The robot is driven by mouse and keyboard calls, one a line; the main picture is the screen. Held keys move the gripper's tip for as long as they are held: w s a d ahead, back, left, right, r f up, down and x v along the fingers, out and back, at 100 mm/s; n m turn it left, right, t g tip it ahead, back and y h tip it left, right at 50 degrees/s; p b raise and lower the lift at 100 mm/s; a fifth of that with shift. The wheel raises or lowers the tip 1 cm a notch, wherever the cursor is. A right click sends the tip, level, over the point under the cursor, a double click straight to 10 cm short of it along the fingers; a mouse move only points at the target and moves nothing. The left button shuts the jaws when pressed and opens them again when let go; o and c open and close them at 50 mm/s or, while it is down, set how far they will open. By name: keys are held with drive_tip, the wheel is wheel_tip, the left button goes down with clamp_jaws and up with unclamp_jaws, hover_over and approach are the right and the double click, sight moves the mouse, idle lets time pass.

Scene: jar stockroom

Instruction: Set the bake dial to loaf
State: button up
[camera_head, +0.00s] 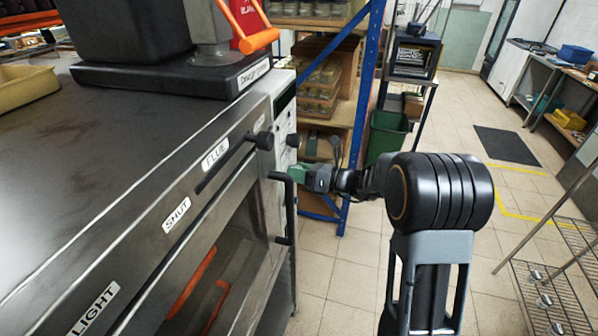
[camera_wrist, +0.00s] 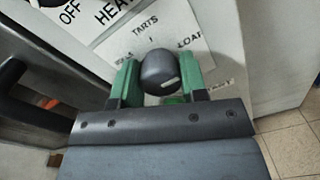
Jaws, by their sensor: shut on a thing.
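The bake dial (camera_wrist: 159,71) is a round dark knob with a pale mark near its lower right edge in the wrist view. It sits on a white label plate (camera_wrist: 147,35) reading TARTS above it and LOAF to its upper right. Another word at left is partly covered by a finger. My gripper (camera_wrist: 160,76) has its green fingers on both sides of the knob and is shut on it. In the head view my gripper (camera_head: 298,174) is at the end panel of the oven (camera_head: 235,195); the dial is hidden there.
A dark bar handle (camera_wrist: 38,103) is left of my gripper. A plate with OFF and HEAT (camera_wrist: 98,14) lies above. In the head view a FLUE lever (camera_head: 232,162) juts out close by.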

drive_tip(key=shift+f, duration=0.1)
drive_tip(key=o, duration=0.9)
drive_tip(key=b+v, duration=0.2)
drive_tip(key=v, duration=1.1)
drive_tip(key=shift+s+d+b, duration=0.2)
drive_tip(key=shift+d+b, duration=0.1)
drive_tip(key=shift+d, duration=0.05)
